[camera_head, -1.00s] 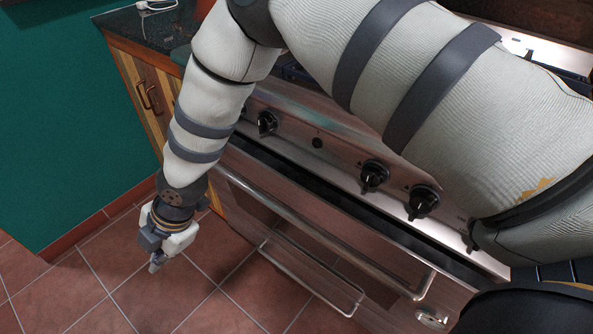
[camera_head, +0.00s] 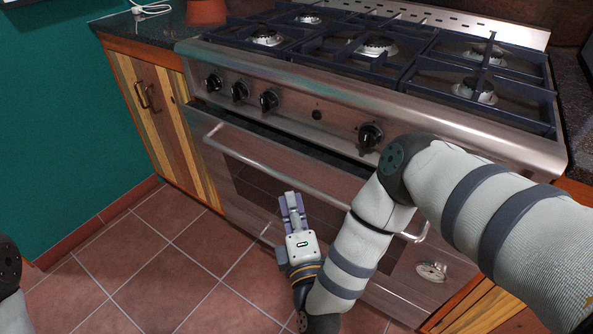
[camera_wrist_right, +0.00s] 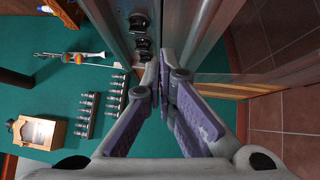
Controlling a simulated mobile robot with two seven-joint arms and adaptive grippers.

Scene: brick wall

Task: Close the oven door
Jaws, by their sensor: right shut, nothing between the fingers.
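The stainless steel oven door (camera_head: 255,172) has a dark window and a long bar handle (camera_head: 300,177). A dark gap (camera_head: 290,142) runs along its top edge under the knob panel, so it stands slightly ajar. My right gripper (camera_head: 291,200) is shut and empty in front of the door, below the handle in the head view. Contact with the door cannot be told. In the right wrist view its purple-padded fingers (camera_wrist_right: 163,78) meet at the tips, with the steel oven front beyond. My left gripper is out of view.
Black knobs (camera_head: 269,100) project from the oven's front panel, below the gas stovetop (camera_head: 370,50). A wooden cabinet (camera_head: 155,105) adjoins on the left. The tiled floor (camera_head: 150,265) in front is clear.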

